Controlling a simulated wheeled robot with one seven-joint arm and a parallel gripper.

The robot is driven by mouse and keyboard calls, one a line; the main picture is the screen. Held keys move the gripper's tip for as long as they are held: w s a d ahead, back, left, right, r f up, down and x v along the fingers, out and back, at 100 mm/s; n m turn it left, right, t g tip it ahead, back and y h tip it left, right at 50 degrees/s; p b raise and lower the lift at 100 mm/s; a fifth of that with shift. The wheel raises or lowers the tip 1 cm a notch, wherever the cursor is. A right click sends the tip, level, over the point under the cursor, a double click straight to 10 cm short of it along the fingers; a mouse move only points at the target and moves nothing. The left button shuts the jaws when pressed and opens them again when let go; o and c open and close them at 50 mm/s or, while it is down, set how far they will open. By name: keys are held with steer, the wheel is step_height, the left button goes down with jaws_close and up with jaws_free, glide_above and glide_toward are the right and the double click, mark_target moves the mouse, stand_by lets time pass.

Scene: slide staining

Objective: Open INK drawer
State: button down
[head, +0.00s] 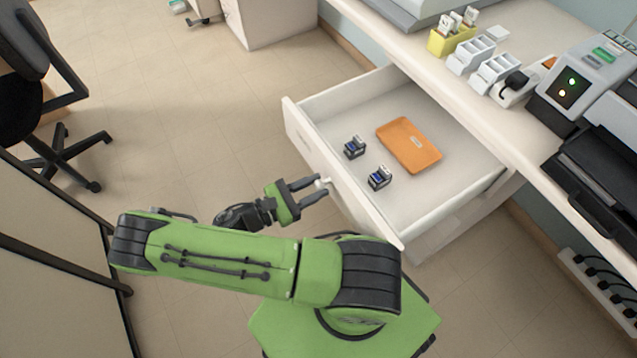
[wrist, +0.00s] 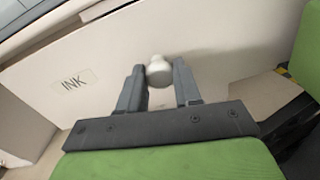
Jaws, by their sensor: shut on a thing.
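The INK drawer (head: 338,185) is pulled well out from under the counter in the head view. Two small dark ink boxes (head: 355,147) (head: 380,178) and an orange case (head: 408,145) lie inside it. In the wrist view the drawer front (wrist: 225,45) fills most of the picture, with the INK label (wrist: 74,80) at left. My gripper (head: 318,188) is at the drawer front, with its fingers on either side of the white round knob (wrist: 159,71). It is shut on this knob, which also shows between the fingers in the head view.
The counter above holds a yellow holder (head: 452,38), white racks (head: 471,55) and a grey device with lights (head: 585,80). An office chair (head: 50,100) stands at far left. The floor (head: 190,130) left of the drawer is clear.

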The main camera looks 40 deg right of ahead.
steer(key=shift+f, duration=0.1)
steer(key=c, duration=0.8)
jaws_free()
steer(key=p+v, duration=0.1)
steer(key=v, duration=1.4)
steer(key=shift+a, duration=0.4)
